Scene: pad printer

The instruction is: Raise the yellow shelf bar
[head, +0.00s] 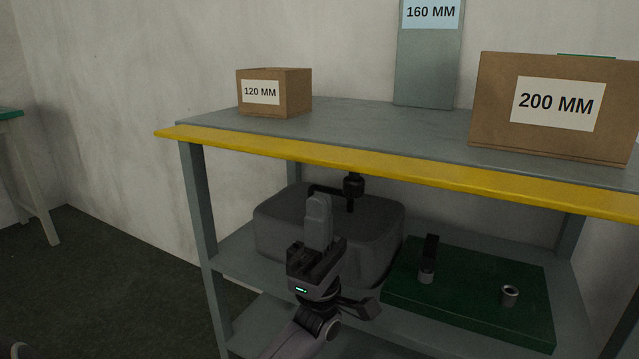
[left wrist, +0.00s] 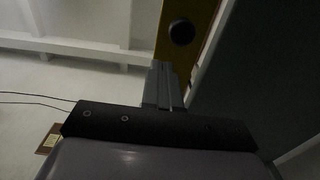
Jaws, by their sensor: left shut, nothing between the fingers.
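The yellow shelf bar (head: 375,166) runs along the front edge of the grey shelf top and slopes down to the right in the head view. My left gripper (head: 318,200) points upward below the bar, in front of the grey machine body. Its fingers are shut together with nothing between them. In the left wrist view the closed fingertips (left wrist: 163,68) point toward the yellow bar (left wrist: 171,52), whose underside carries a round black knob. Whether the fingertips touch the bar is hard to tell; they look apart in the head view. My right gripper is not in view.
Boxes marked 120 MM (head: 285,91) and 200 MM (head: 500,115) and a grey 160 MM block (head: 428,70) stand on the top. Below are a grey machine (head: 285,220) and a green board (head: 480,300) with small parts.

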